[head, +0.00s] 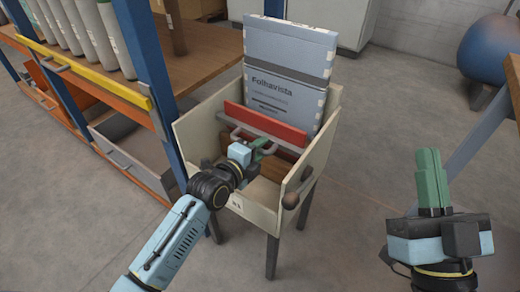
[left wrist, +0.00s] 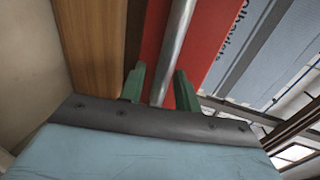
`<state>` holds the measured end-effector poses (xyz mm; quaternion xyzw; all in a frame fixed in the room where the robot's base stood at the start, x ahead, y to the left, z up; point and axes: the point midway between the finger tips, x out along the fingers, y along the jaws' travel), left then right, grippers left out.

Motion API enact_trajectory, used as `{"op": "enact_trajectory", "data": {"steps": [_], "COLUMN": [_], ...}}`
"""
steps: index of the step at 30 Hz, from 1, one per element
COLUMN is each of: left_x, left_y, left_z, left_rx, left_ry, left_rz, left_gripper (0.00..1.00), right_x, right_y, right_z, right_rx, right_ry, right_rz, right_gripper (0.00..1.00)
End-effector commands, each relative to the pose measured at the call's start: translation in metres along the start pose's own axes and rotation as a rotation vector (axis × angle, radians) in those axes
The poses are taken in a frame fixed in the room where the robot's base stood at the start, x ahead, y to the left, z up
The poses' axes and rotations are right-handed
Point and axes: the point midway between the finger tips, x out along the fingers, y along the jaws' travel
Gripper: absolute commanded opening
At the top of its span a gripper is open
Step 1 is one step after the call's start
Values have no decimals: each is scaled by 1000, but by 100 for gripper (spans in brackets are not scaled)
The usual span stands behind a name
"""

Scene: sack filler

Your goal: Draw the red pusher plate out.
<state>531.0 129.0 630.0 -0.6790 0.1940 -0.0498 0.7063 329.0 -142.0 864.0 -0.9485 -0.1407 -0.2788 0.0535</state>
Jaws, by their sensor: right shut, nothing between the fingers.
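The red pusher plate (head: 265,128) stands across the cream box of the sack filler (head: 322,140), against a blue-grey Folhavista sack (head: 285,95). A grey bar handle is on its near side; in the left wrist view, the bar (left wrist: 176,45) crosses in front of the red plate (left wrist: 205,45). My left gripper (head: 264,148) is at the handle. Its green fingers (left wrist: 160,88) stand on either side of the bar, with small gaps showing, so it looks open around it. My right gripper (head: 430,165) is shut and empty, away to the right.
A brown wooden piece (head: 285,158) lies inside the box by the plate. A blue-posted shelf (head: 150,70) with an orange edge stands close on the left. The floor between the box and my right gripper is clear.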

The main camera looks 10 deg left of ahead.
Motion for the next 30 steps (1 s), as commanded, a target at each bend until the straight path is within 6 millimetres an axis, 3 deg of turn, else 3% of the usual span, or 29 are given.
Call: {"op": "enact_trajectory", "data": {"steps": [5,13,23,30], "left_x": [0,0,-2,-16], "left_y": [0,0,0,2], "left_z": [0,0,0,1], "left_rx": [0,0,1,3], "left_ry": [0,0,0,-3], "left_rz": [0,0,1,3], "left_gripper": [32,0,0,0], "right_x": [0,0,1,-3], "right_y": [0,0,0,7], "right_z": [0,0,1,34], "right_rx": [0,0,0,-13], "right_ry": [0,-2,-13,-255], "right_rz": [0,0,0,15], "right_gripper": [0,0,0,0]}}
